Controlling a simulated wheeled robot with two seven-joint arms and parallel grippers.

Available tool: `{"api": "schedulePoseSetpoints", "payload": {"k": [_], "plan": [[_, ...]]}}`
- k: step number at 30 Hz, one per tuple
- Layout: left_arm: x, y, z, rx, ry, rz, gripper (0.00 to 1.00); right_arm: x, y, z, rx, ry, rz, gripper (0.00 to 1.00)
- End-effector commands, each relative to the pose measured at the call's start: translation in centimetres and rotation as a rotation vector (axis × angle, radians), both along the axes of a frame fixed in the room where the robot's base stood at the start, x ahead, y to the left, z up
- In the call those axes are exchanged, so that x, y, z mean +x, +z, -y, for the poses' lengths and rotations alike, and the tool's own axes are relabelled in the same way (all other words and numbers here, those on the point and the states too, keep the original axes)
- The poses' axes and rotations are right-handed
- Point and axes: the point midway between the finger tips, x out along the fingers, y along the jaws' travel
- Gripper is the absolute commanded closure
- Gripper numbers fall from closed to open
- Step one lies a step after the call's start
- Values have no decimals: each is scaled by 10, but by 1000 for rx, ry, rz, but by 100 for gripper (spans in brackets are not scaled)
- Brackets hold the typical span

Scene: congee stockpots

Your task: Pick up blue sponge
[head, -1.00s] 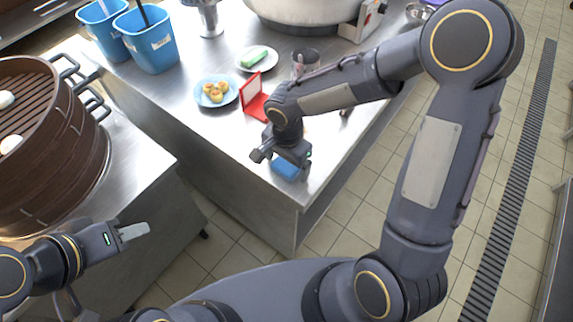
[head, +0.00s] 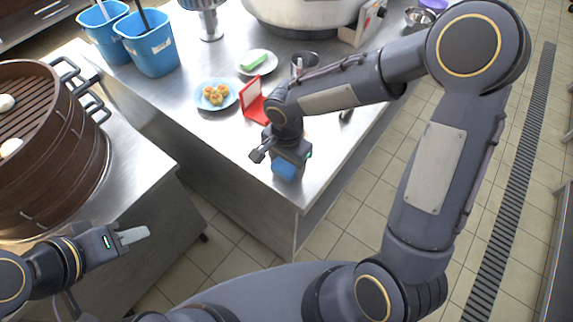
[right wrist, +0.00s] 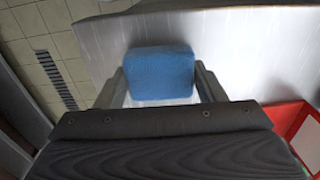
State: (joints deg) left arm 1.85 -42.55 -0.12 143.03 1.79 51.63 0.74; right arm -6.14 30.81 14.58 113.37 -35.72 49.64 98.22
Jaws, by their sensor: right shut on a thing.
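The blue sponge (head: 285,167) is at the near corner of the steel counter, directly under my right gripper (head: 288,160). In the right wrist view the blue sponge (right wrist: 160,72) sits between the two fingers of my right gripper (right wrist: 161,88), which is shut on it. I cannot tell whether the sponge is clear of the counter top. My left gripper (head: 133,236) is at the lower left, away from the counter, holding nothing that I can see; its fingers look close together, but the gap between them is not clear.
A red open case (head: 252,100) stands just behind my right gripper. A plate of pastries (head: 215,95), a plate with a green block (head: 257,63) and blue bins (head: 148,45) are further back. A brown steamer (head: 50,150) is at left. The counter's edge (head: 300,207) is close.

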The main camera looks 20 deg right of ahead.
Motion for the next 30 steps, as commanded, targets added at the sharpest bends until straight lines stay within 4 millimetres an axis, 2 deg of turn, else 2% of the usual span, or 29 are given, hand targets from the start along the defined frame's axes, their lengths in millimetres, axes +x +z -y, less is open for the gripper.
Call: {"api": "schedulePoseSetpoints", "payload": {"k": [4, 12, 18, 21, 25, 30], "plan": [[0, 1, 0, 0, 0, 0, 64, -3, 25, -1, 3, 0, 5, 59], [0, -3, 0, 0, 0, 0, 64, -58, 84, -11, 3, 5, 8, 59], [0, -8, 0, 0, 0, 0, 64, -104, 103, -18, 4, 3, 5, 59], [0, -9, 0, 0, 0, 0, 64, -120, 110, -21, 2, 2, 3, 59], [0, -9, 0, 0, 0, 0, 64, -133, 115, -23, 2, 2, 1, 59], [0, -9, 0, 0, 0, 0, 64, -139, 118, -24, 2, -1, 0, 59]]}}
